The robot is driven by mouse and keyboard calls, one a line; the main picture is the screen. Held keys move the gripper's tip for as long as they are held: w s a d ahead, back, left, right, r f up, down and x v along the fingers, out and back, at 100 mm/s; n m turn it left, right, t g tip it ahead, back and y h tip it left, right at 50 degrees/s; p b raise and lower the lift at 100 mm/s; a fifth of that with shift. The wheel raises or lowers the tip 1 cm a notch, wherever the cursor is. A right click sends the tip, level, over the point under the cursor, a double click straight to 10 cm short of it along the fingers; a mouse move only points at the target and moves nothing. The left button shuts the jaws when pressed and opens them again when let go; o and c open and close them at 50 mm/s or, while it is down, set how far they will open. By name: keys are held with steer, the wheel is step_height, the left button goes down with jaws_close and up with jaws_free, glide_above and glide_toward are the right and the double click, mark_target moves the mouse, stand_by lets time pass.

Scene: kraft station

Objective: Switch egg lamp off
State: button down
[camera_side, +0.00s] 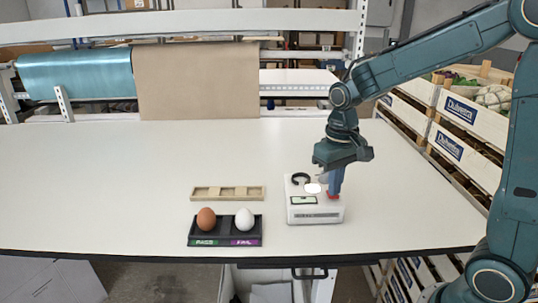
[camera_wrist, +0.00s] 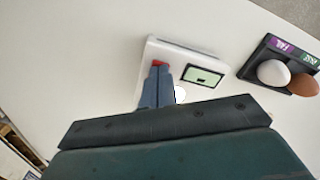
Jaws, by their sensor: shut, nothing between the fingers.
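The egg lamp (camera_side: 303,214) is a white box near the front edge of the table. It has a black ring, a bright white disc, a small display and a red switch (camera_side: 333,196) at its right side. My gripper (camera_side: 333,192) is shut and empty, pointing down with its fingertips right at the red switch. The fingers partly cover the switch and disc. I cannot tell whether they touch the switch or which way it is set.
A black tray (camera_side: 225,242) with PASS and FAIL labels stands left of the lamp, holding a brown egg (camera_side: 206,219) and a white egg (camera_side: 244,220). An empty wooden holder (camera_side: 228,193) lies behind it. Crates (camera_side: 458,114) stand at the right. The table's left is clear.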

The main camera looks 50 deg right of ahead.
steer(key=shift+f, duration=0.3)
stand_by(0.4)
steer(key=shift+r, duration=3.5)
steer(key=shift+s+a+r, duration=0.15)
steer(key=shift+s+r, duration=0.1)
steer(key=shift+s, duration=0.1)
steer(key=s+a+r+n+t, duration=0.1)
steer(key=s+a+t, duration=0.1)
steer(key=s, duration=0.5)
steer(key=s+a+r+n+t, duration=0.1)
steer(key=s+n+t, duration=0.1)
steer(key=s, duration=0.5)
steer(key=shift+s+a+t, duration=0.3)
steer(key=shift+a+t, duration=0.05)
steer(key=shift+t, duration=0.45)
